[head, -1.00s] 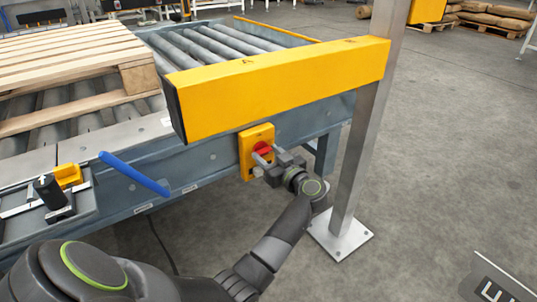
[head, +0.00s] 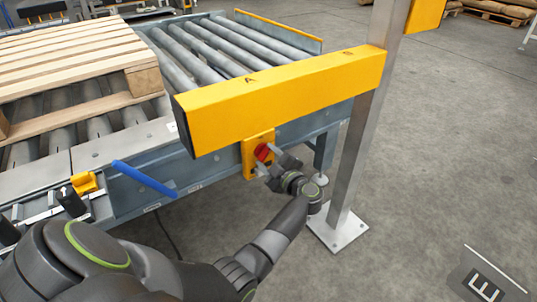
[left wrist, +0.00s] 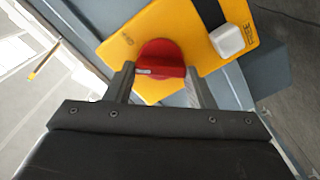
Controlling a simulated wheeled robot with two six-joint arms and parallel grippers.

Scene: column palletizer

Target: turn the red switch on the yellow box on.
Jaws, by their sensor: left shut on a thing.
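The yellow box (head: 250,172) is mounted on the side of the roller conveyor, below the yellow beam. Its red switch (head: 262,152) is a round knob with a raised grip bar. My left gripper (head: 268,163) is at the knob, its fingers on either side of it. In the left wrist view the red switch (left wrist: 160,57) sits between the two fingers of the gripper (left wrist: 158,84), which is shut on its bar. The yellow box (left wrist: 120,45) looks tilted there and carries a white block (left wrist: 228,40) on a dark strip. My right gripper is not in view.
A yellow beam (head: 280,100) on a steel post (head: 352,160) stands above and right of the box. A blue bar (head: 143,178) sticks out at the left. A wooden pallet (head: 70,60) rests on the rollers.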

